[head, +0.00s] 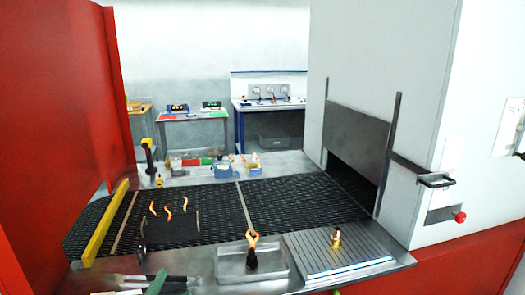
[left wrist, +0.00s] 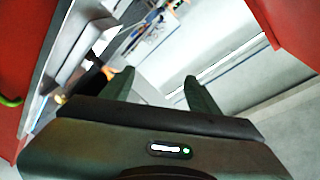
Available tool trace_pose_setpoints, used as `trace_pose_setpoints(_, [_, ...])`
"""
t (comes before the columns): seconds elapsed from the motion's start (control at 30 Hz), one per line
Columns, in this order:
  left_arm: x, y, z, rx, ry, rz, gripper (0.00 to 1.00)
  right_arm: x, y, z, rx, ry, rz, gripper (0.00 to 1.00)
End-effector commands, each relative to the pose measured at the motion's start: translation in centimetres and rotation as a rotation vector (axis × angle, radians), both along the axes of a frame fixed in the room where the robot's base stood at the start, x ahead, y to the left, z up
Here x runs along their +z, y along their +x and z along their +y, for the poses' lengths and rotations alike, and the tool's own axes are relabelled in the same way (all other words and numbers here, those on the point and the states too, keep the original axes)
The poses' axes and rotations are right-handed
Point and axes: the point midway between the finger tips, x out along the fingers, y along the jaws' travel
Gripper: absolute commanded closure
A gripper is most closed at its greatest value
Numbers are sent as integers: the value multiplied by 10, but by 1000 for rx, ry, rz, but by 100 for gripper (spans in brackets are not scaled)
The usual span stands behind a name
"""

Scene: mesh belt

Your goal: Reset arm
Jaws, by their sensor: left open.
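My left gripper (left wrist: 158,78) shows in the left wrist view with its two dark green fingers apart and nothing between them. In the head view, dark and green parts at the bottom left may belong to it; I cannot tell for sure. My right gripper is not in view. In the left wrist view a black object with an orange tip (left wrist: 92,78) lies left of the fingers, apart from them.
A dark mesh belt (head: 290,200) runs into the grey machine's opening. Several orange curved pieces (head: 168,209) lie on it. A grey tray (head: 228,268) holds a black-and-orange item. A ribbed plate (head: 310,255) bears a brass piece (head: 335,238). A red panel (head: 60,100) stands left.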

Motion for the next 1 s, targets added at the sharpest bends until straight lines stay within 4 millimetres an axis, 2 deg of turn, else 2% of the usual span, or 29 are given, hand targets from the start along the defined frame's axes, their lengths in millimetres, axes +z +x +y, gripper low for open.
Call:
trace_pose_setpoints(0.03, [-35, -18, 13, 66, -105, 140, 40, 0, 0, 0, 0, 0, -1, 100])
trace_pose_setpoints(0.1, [-77, -47, 25, 151, -232, 321, 40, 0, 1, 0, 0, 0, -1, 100])
trace_pose_setpoints(0.23, [-136, -104, 32, 272, -402, 600, 40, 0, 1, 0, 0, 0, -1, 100])
trace_pose_setpoints(0.4, [-178, -170, 27, 378, -533, 861, 40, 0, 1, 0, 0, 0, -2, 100])
trace_pose_setpoints(0.67, [-207, -258, 12, 492, -657, 1172, 40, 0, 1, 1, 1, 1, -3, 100])
trace_pose_setpoints(0.87, [-262, -245, 11, 500, -647, 1194, 40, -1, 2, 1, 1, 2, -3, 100])
trace_pose_setpoints(1.0, [-307, -241, 9, 505, -641, 1211, 40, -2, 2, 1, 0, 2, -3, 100])
